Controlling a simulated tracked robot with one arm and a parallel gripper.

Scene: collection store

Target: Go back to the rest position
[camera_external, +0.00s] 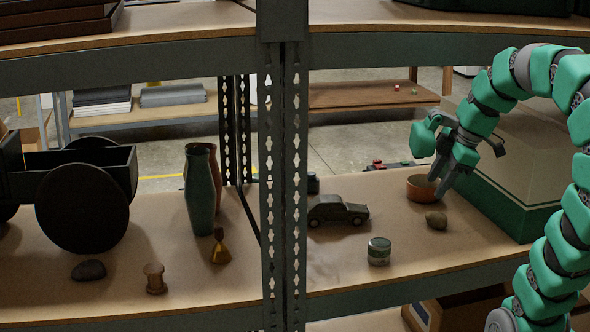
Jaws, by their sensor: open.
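My gripper (437,172) is at the end of my green segmented arm, which curves in from the right edge. Its jaws are open and point down and to the left. In the picture it overlaps a small brown bowl (418,190) on the right shelf board. One jaw hides the bowl's right part. I cannot tell whether they touch. I see nothing held between the jaws. A brownish egg-shaped stone (436,220) lies just in front of the bowl.
A green-and-beige box (520,150) stands right of the bowl. A dark toy car (337,210) and a small tin (379,251) are to the left. A metal post (283,180) divides the shelf. Vases (199,190) and a wheeled cart (82,207) stand on the left board.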

